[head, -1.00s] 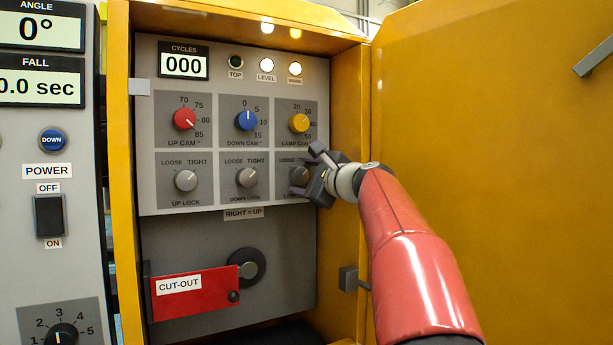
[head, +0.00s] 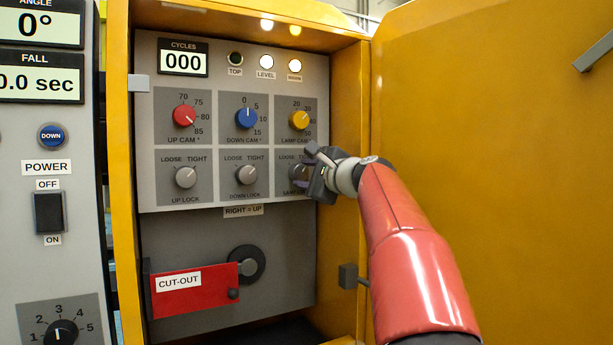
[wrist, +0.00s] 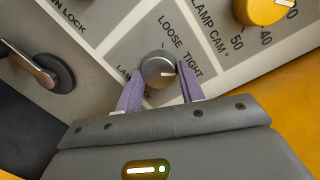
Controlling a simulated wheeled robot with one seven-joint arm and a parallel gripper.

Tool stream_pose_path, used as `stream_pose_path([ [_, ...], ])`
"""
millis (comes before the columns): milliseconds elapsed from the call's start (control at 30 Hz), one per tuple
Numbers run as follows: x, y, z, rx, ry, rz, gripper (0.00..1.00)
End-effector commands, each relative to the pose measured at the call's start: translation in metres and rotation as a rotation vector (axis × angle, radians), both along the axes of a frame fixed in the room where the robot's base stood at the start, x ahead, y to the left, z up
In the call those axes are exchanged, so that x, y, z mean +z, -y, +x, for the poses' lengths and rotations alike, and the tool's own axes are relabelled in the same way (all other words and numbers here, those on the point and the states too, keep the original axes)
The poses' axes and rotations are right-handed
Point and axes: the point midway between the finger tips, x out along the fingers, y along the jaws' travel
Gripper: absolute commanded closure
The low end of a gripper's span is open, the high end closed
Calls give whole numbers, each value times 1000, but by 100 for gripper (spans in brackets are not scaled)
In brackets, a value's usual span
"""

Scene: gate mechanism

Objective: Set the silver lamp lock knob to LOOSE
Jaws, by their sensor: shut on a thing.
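The silver lamp lock knob (wrist: 157,66) is a round metal knob on a grey plate, with LOOSE and TIGHT printed beside it. In the wrist view its pale pointer line points toward TIGHT. My gripper (wrist: 159,80) has one purple finger on each side of the knob and is shut on it. In the head view my gripper (head: 310,168) is at the lower right of the panel and partly covers the knob (head: 297,172) and its labels.
The yellow lamp cam knob (head: 299,120) is directly above, and the down lock knob (head: 246,175) is to the left. The open yellow door (head: 490,130) stands at the right. A red CUT-OUT lever (head: 195,300) sits lower on the panel.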

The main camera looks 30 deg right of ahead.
Motion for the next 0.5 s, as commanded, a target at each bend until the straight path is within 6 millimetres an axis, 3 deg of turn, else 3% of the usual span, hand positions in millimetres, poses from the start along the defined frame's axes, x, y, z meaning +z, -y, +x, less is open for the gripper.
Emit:
stream_pose_path([
  [500, 1, -2, 1, 2, 16, -476, 84],
])
